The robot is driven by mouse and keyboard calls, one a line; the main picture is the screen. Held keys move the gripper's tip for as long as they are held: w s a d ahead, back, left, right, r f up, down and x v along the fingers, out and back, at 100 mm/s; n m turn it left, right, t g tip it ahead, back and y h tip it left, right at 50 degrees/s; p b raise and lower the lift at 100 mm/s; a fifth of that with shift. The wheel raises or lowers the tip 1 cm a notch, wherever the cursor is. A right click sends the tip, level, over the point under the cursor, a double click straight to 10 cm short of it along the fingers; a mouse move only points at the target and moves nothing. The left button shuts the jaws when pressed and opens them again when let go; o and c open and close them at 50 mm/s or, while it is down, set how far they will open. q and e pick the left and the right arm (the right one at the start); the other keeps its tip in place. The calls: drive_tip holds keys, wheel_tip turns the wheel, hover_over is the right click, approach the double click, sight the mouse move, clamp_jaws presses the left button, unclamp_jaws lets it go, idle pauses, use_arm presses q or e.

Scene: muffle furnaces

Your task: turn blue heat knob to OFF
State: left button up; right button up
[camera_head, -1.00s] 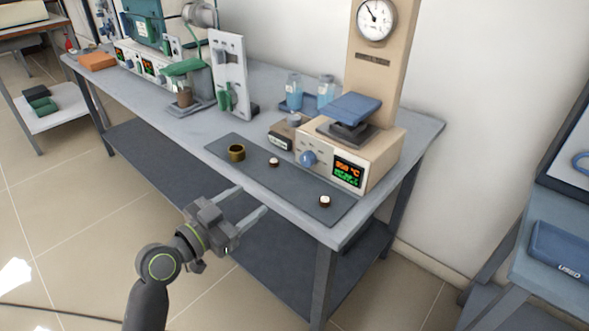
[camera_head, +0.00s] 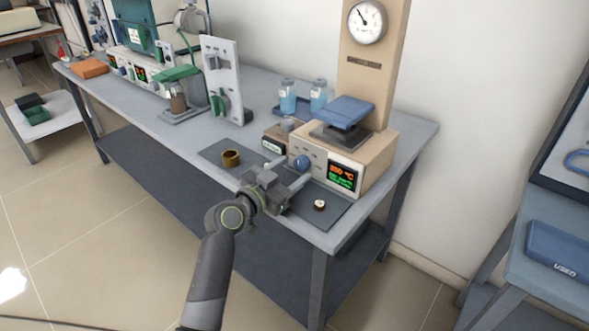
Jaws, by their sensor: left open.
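The blue heat knob (camera_head: 301,163) is on the front of a beige unit (camera_head: 370,160), left of a lit display (camera_head: 342,177) with orange and green digits. My left gripper (camera_head: 290,170) is open in front of that panel, with its two fingers to either side of the knob in the picture. I cannot tell whether the fingers touch the knob. The knob's pointer direction is too small to read. My right gripper is not in view.
A dark mat (camera_head: 335,213) on the grey table holds a brass cup (camera_head: 231,158) and a small white-topped piece (camera_head: 319,205). A small box with a dial (camera_head: 273,146) stands left of the unit. Blue bottles (camera_head: 288,96) stand behind.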

use_arm(q)
drive_tip(key=shift+w+d, duration=0.45)
drive_tip(key=shift+w, duration=0.15)
drive_tip(key=shift+w+d, duration=0.15)
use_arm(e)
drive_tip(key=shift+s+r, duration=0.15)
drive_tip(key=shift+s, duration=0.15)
use_arm(q)
drive_tip(key=c, duration=1)
drive_tip(key=shift+n, duration=0.7)
drive_tip(key=shift+n+p, duration=0.3)
drive_tip(key=shift+n, duration=1.2)
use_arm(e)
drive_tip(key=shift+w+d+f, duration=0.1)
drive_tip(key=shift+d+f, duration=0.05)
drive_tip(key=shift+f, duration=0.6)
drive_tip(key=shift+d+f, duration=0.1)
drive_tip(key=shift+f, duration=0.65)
